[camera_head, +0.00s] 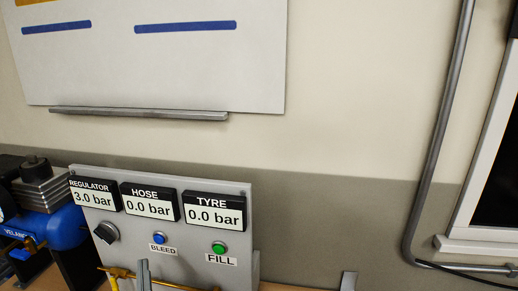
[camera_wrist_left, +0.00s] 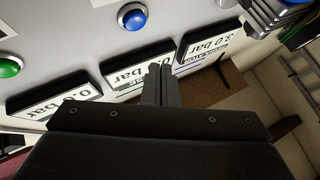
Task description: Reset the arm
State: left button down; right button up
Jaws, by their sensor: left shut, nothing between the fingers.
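My left gripper (camera_head: 144,273) stands at the bottom of the head view, in front of the lower part of the control panel (camera_head: 188,255). Its grey fingers point up and are shut with nothing between them. In the left wrist view the closed fingers (camera_wrist_left: 160,84) reach towards the panel's displays, which appear upside down. I see no clear contact with the panel. A small grey upright tip (camera_head: 349,281) shows at the bottom edge right of the panel. It may be my right gripper, but too little shows to tell its jaws.
The panel has a black knob (camera_head: 105,232), a blue BLEED button (camera_head: 159,238) and a green FILL button (camera_head: 219,247). Displays read REGULATOR 3.0, HOSE 0.0 and TYRE 0.0 bar. A blue compressor (camera_head: 57,230) stands left. A pipe (camera_head: 440,130) runs down the wall at right.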

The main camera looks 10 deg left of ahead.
pick_arm(q)
jog(key=s+d+f+m+g+h, duration=0.6)
jog(key=s+f+m+g+h, duration=0.15)
jog(key=f+h, duration=0.35)
jog(key=s+a+f+n+g+y, duration=0.1)
jog(key=s+a+f+n+g, duration=0.15)
jog(key=s+g, duration=0.55)
jog(key=s+a+f+n+g+y, duration=0.1)
jog(key=s+a+f+g+y, duration=0.15)
jog(key=s, duration=1.05)
notch_tip(320, 180, down, 26)
jog(key=a+g+h, duration=0.1)
jog(key=g, duration=0.1)
jog(key=s+d+f+g, duration=0.1)
jog(key=s+f, duration=1.3)
jog(key=f, duration=0.1)
jog(key=shift+s+d, duration=0.2)
jog(key=shift+s, duration=0.2)
